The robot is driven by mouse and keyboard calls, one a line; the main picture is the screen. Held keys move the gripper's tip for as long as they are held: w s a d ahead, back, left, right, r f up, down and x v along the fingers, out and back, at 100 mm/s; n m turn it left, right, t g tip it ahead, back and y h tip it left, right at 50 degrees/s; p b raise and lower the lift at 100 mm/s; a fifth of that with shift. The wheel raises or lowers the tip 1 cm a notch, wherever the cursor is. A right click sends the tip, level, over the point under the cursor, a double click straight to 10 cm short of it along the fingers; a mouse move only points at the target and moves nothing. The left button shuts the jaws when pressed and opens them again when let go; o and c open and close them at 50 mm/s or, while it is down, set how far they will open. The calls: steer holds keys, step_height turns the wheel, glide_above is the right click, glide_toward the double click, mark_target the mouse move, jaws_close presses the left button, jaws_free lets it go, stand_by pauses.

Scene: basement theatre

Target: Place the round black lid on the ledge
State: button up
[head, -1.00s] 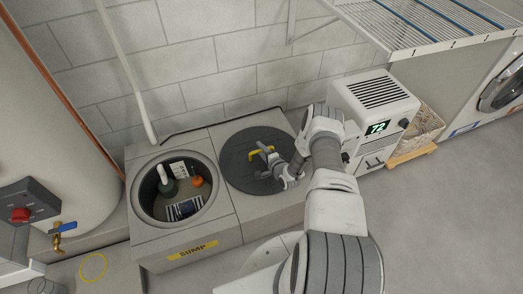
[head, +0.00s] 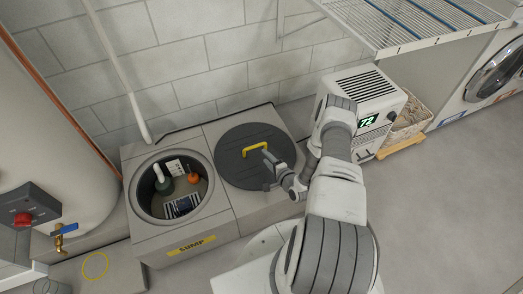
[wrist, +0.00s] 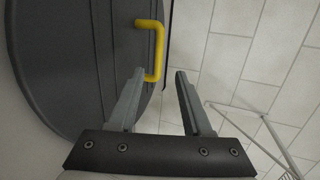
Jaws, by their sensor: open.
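The round black lid (head: 232,168) lies flat on the grey ledge (head: 282,208), to the right of the open sump pit (head: 146,208). A yellow handle (head: 245,148) stands up from the lid. My gripper (head: 270,160) is low over the lid's right part, just beside the handle. In the wrist view my gripper (wrist: 160,75) is open with nothing held. The handle (wrist: 158,50) shows just beyond the fingertips, nearer the left finger; whether they touch is unclear. The lid (wrist: 70,60) fills the left of that view.
The pit holds a pipe, an orange float (head: 193,178) and other parts. A white dehumidifier (head: 362,100) and a basket (head: 408,122) stand to the right. A wire shelf (head: 420,22) hangs above them. A water tank (head: 40,130) stands at left.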

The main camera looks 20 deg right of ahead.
steer(key=shift+s+r, duration=0.2)
steer(key=shift+s, duration=0.2)
steer(key=shift+w+d+r, duration=0.15)
steer(key=shift+r, duration=0.15)
steer(key=w+d+r+n+g+h, duration=0.1)
steer(key=w+d+r+n, duration=0.15)
steer(key=w+r, duration=0.45)
steer(key=w+d+r+n+g, duration=0.1)
steer(key=w+r+n+g, duration=0.2)
steer(key=r, duration=0.8)
step_height(320, 180, up, 19)
steer(key=s+a+n+h, duration=0.2)
steer(key=a+n, duration=0.1)
steer(key=n, duration=0.2)
steer(key=s+a+r+n+g, duration=0.2)
steer(key=s+a+r, duration=0.3)
steer(key=s+r, duration=0.45)
steer(key=s+a+r+n+g, duration=0.15)
steer(key=s+a+r, duration=0.35)
steer(key=s+r, duration=0.5)
steer(key=s+a+n+y, duration=0.1)
steer(key=s+a+n, duration=0.2)
steer(key=s, duration=1)
steer(key=shift+a+f+g, duration=0.35)
steer(key=shift+a, duration=0.25)
